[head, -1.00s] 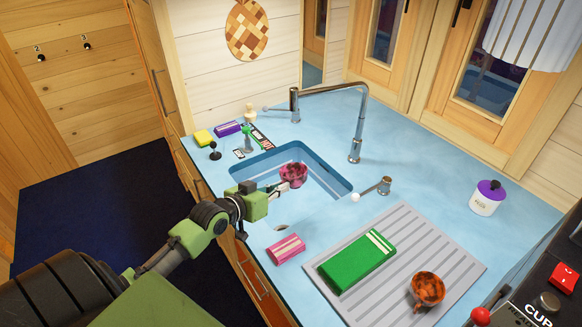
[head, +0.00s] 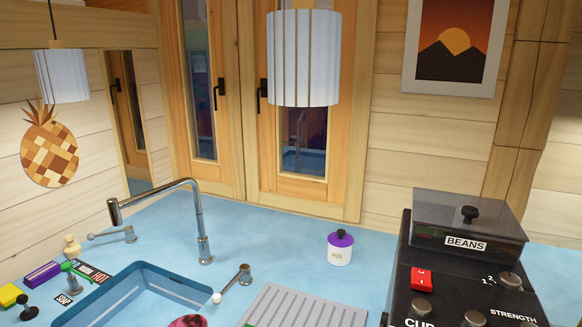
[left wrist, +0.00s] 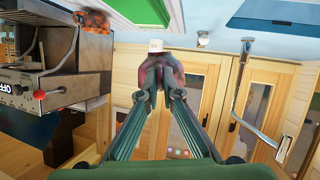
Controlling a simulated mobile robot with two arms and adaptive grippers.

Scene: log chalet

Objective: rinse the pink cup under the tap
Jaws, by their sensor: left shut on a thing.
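The pink cup (head: 188,321) shows only its top at the bottom edge of the head view, just right of the sink. In the left wrist view, which is upside down, my left gripper (left wrist: 157,88) is shut on the pink cup (left wrist: 165,64), its fingers partly hiding it. The chrome tap (head: 204,225) stands behind the blue sink (head: 143,284), and its spout bends left over the far side. The tap also shows right of the gripper in the left wrist view (left wrist: 242,100). I see no running water. My right gripper is not in view.
A lever with a white knob (head: 236,284) stands right of the sink, close behind the cup. Another lever (head: 110,235) is at the back left. A grey ribbed drainer (head: 300,308), a purple-lidded jar (head: 340,248) and a coffee machine (head: 460,285) are to the right.

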